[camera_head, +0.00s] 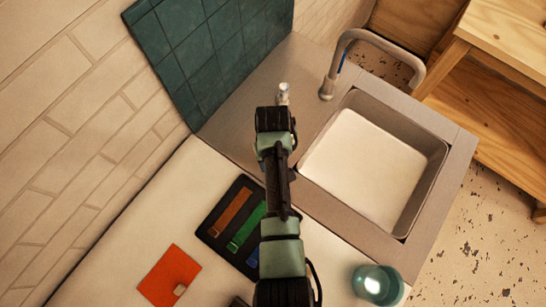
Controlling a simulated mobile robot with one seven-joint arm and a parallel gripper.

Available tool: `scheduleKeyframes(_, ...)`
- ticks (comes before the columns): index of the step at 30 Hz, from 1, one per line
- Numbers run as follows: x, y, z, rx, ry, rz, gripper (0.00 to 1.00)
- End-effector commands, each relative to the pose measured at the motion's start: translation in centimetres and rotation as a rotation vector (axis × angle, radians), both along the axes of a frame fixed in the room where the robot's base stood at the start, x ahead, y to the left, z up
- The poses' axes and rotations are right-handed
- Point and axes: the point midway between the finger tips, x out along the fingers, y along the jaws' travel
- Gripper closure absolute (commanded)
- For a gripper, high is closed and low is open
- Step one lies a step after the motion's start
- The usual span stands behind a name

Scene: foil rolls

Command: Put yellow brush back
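I cannot make out a yellow brush in this view. A dark tray (212,235) lies on the pale counter left of my arm. It has an orange-brown strip (234,213) and a green strip (246,228), and its right part is hidden behind my arm. My arm runs up the middle of the picture, over the counter and the sink's left side. I see no gripper fingers, so I cannot say whether anything is held.
A red-orange square (163,272) with a small beige piece (180,290) lies at lower left. A teal glass (377,285) stands at lower right. The sink (437,160) and grey tap (327,88) are at right. A teal tile panel (205,50) is at the wall.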

Motion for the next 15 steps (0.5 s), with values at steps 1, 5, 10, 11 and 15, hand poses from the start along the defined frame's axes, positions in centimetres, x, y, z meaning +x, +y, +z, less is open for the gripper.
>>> scheduleKeyframes(1, 0.02, 0.00, -0.09, 0.000, 0.000, 0.000, 1.00)
scheduleKeyframes(5, 0.02, 0.00, -0.25, 0.000, 0.000, 0.000, 1.00)
scheduleKeyframes(10, 0.02, 0.00, -0.46, 0.000, 0.000, 0.000, 1.00)
scheduleKeyframes(11, 0.02, 0.00, -0.49, 0.000, 0.000, 0.000, 1.00)
scheduleKeyframes(15, 0.02, 0.00, -0.66, 0.000, 0.000, 0.000, 1.00)
